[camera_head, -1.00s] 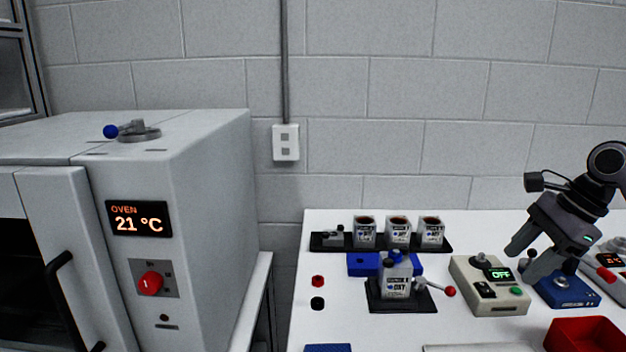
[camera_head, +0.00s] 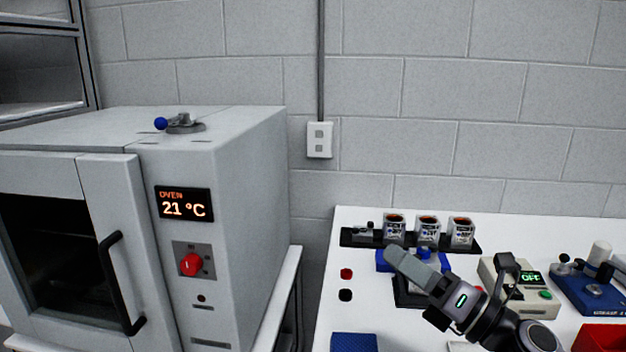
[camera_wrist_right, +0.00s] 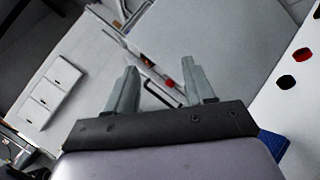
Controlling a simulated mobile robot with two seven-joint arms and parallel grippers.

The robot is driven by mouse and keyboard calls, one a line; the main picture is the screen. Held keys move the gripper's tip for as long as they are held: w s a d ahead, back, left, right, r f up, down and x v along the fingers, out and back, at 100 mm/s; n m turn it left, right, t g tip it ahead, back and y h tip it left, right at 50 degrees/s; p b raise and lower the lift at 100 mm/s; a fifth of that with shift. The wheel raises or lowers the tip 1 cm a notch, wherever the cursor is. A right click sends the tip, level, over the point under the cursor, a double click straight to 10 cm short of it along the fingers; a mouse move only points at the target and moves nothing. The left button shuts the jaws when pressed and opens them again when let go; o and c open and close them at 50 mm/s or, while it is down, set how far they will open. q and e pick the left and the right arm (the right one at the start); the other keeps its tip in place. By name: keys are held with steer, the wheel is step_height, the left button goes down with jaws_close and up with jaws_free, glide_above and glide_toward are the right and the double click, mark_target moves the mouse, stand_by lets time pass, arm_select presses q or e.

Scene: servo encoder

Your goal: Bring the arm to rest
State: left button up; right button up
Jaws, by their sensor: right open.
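My right arm (camera_head: 478,308) reaches in from the lower right in the head view, over the white table. Its gripper (camera_head: 397,260) points left and hides most of the bottle on the dark stand (camera_head: 402,298). In the right wrist view, the two grey fingers (camera_wrist_right: 162,84) are spread apart with nothing held between them. The oven front with its red knob lies blurred beyond them. My left gripper is in neither view.
The oven (camera_head: 250,200) stands at left, its display reading 21 °C. Several cups in a black rack (camera_head: 350,237) stand at the table's back. A beige box (camera_head: 545,306) reading OFF, a blue device (camera_head: 590,300) and a red bin (camera_head: 598,338) are right. Red (camera_head: 346,273) and black (camera_head: 345,295) buttons sit left.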

steer(key=s+d+f+m+h, duration=0.2)
steer(key=d+f+m+h, duration=0.1)
steer(key=m, duration=0.5)
steer(key=s+d+f+m+t+h, duration=0.1)
steer(key=s+d+f+m+h, duration=0.1)
steer(key=f+m+h, duration=0.4)
steer(key=s+d+f+m+h, duration=0.2)
steer(key=f+m+h, duration=0.3)
steer(key=m, duration=0.6)
steer(key=shift+d+h, duration=0.8)
steer(key=shift+d, duration=0.1)
steer(key=s+f+m+g, duration=0.5)
steer(key=s+f+g, duration=0.15)
steer(key=s, duration=0.55)
steer(key=s+f+m+g, duration=0.5)
steer(key=s+f, duration=0.3)
steer(key=s, duration=0.3)
steer(key=w+a+f+t+y+b, duration=0.2)
steer(key=w+f+t, duration=0.4)
steer(key=f, duration=0.5)
steer(key=shift+a+f+t+b, duration=0.15)
steer(key=shift+f+t+b, duration=0.15)
steer(key=shift+b, duration=0.3)
